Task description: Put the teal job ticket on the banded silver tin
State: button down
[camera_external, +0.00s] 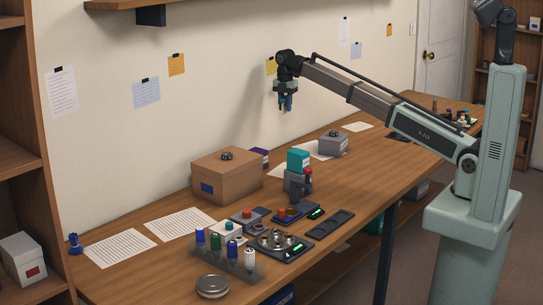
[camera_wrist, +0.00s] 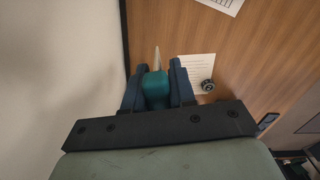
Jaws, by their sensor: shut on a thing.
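My gripper (camera_external: 286,103) is high above the back of the bench, near the wall, pointing down. A round silver tin (camera_external: 212,287) stands at the near front edge of the bench, far from my gripper. Its band is too small to make out clearly.
A rack of coloured bottles (camera_external: 226,258), a scale with a metal dish (camera_external: 276,240) and a black tray (camera_external: 330,224) crowd the front.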

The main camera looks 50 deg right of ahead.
jog(key=a+n, duration=0.4)
jog(key=a, duration=2.4)
jog(key=s+a+n, duration=0.1)
jog(key=s+a, duration=0.2)
jog(key=a, duration=0.5)
jog(key=s+a+n, duration=0.1)
jog(key=s+a, duration=0.2)
jog(key=a, duration=0.5)
jog(key=s+a+n, duration=0.1)
jog(key=s+a, duration=0.2)
jog(key=a, duration=0.5)
jog(key=shift+s+a+n, duration=0.1)
jog(key=shift+s+n, duration=0.1)
jog(key=shift+n, duration=0.2)
jog(key=s+a+n, duration=0.2)
jog(key=s+a, duration=0.6)
jog(key=a, duration=0.4)
jog(key=n, duration=0.5)
send_over(211, 282)
notch_tip(211, 282, down, 4)
jog(key=shift+w+f, duration=0.1)
jog(key=shift+f, duration=5.4)
jog(key=shift+f, duration=0.2)
